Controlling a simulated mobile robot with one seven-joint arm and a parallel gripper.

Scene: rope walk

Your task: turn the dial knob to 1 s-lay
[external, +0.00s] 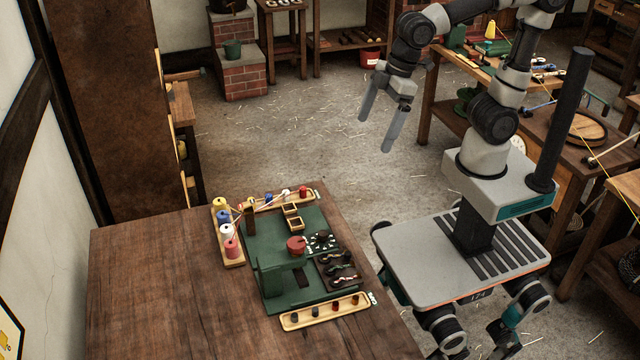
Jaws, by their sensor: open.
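A green bench fixture (272,288) sits on the wooden table in the external view. On it is a small dark round dial with pale marks (322,241). A round red piece (297,243) stands just left of the dial. The marks are too small to read, and I cannot tell where the dial points or whether the red piece belongs to it. My gripper (376,134) is open and empty. It hangs in the air beyond the table's right side, up and to the right of the fixture in the picture, with its fingers pointing down.
Coloured spools (229,232) stand in a rack left of the fixture. A light tray with small pegs (326,310) lies in front, and a dark tray with twisted pieces (339,270) lies right of it. The left of the wooden table (160,285) is clear.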

